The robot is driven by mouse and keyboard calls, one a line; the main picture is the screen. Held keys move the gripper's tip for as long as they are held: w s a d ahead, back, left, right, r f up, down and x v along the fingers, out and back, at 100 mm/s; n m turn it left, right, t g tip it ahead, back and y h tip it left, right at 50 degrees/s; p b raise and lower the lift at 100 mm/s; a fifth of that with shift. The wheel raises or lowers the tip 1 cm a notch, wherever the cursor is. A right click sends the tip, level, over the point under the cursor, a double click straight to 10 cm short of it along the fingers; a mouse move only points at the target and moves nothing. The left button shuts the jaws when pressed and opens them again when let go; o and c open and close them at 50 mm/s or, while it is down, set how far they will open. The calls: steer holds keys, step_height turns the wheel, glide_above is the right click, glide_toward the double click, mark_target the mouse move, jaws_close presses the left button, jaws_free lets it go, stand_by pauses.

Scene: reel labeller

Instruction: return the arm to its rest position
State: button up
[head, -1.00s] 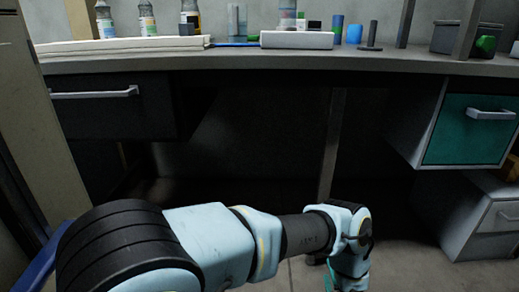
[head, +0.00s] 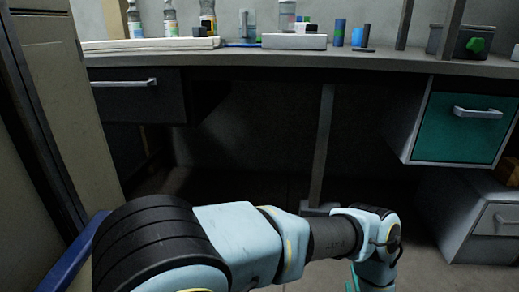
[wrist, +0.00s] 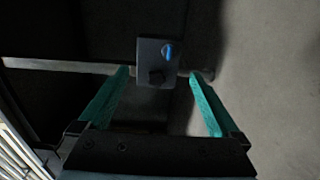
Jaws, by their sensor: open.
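My arm stretches across the bottom of the head view, bent downward at its wrist on the right. Only a teal sliver of my gripper shows there, at the bottom edge. In the wrist view my gripper (wrist: 159,75) points down with its two teal fingers wide apart. Nothing is between the fingers in their grip. A dark grey block (wrist: 155,63) with a blue spot shows beyond the fingertips; I cannot tell what it is.
A long counter (head: 300,63) stands ahead with bottles and a white box (head: 294,41). A dark drawer (head: 130,100) hangs at left and a teal-fronted drawer (head: 462,128) at right. A counter leg (head: 322,150) stands ahead. A beige cabinet (head: 60,110) is close at left.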

steer(key=w+d+r+m+g+h, duration=0.1)
steer(key=w+d+r+m+g, duration=0.1)
steer(key=w+r, duration=0.4)
steer(key=w+d+r+m+g+h, duration=0.1)
steer(key=w+d+r+m+g, duration=0.2)
steer(key=w, duration=0.6)
steer(key=w+a+r+m+g, duration=0.1)
steer(key=w+a+r+m, duration=0.15)
steer(key=r, duration=0.35)
steer(key=w+a+r+m+g, duration=0.2)
steer(key=w+a+r, duration=0.15)
steer(key=r, duration=0.25)
steer(key=s+a+r+m+g+y, duration=0.1)
steer(key=s+a+r+m+g, duration=0.1)
steer(key=a+r, duration=0.55)
steer(key=s+a+r+m+g+y, duration=0.1)
steer(key=s+a+r+m+g, duration=0.2)
steer(key=a, duration=0.7)
steer(key=s+a+r+m+g+y, duration=0.15)
steer(key=s+a+r, duration=0.25)
steer(key=s+a, duration=0.45)
steer(key=s+a+r+m+g+y, duration=0.15)
steer(key=s+a+r, duration=0.25)
steer(key=s+a, duration=0.4)
step_height(320, 180, up, 34)
steer(key=h+p, duration=0.1)
steer(key=p, duration=3.3)
steer(key=shift+w+a+f, duration=0.25)
steer(key=shift+w+a, duration=0.1)
steer(key=shift+a, duration=0.1)
